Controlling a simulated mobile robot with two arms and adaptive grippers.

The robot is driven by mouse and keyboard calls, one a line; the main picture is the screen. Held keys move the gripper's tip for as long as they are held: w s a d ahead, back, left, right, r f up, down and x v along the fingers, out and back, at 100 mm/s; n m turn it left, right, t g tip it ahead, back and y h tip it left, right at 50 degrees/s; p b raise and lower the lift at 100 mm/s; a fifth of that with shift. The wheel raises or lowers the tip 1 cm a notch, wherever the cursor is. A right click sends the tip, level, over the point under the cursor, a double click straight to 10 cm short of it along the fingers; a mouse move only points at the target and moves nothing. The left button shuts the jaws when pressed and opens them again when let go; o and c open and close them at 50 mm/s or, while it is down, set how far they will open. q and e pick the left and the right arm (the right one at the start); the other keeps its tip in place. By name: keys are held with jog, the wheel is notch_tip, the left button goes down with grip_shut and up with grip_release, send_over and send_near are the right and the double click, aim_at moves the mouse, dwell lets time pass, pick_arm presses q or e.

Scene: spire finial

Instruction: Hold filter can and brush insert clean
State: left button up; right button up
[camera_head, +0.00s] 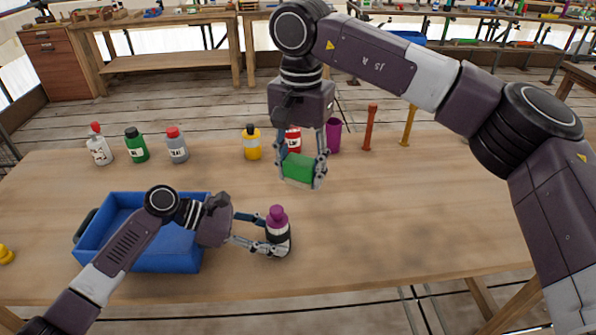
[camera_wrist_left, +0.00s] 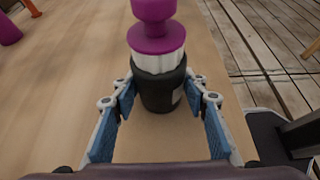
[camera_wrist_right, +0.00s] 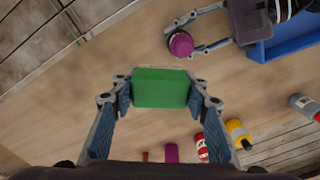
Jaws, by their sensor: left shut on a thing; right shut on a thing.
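The black filter can (camera_wrist_left: 160,90) stands upright on the table. The insert, with a white ribbed body and purple top (camera_head: 277,215), sits in its mouth, some white showing above the rim in the left wrist view (camera_wrist_left: 157,40). My left gripper (camera_head: 272,243) is shut around the can, a finger on either side. My right gripper (camera_head: 302,172) points down and is shut on a green block-shaped brush (camera_head: 299,167), held above the table behind the can. A paler strip shows along its lower edge; bristles cannot be made out. The brush is apart from the insert.
A blue bin (camera_head: 150,265) stands left, beneath my left arm. Several bottles, including a yellow one (camera_head: 252,143), line the back, with a purple cup (camera_head: 333,135) and orange posts (camera_head: 370,128). The table's right side is clear.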

pick_arm(q)
jog(key=o, duration=0.9)
jog(key=shift+o, duration=0.2)
jog(key=v, duration=1.2)
jog(key=shift+f, duration=0.1)
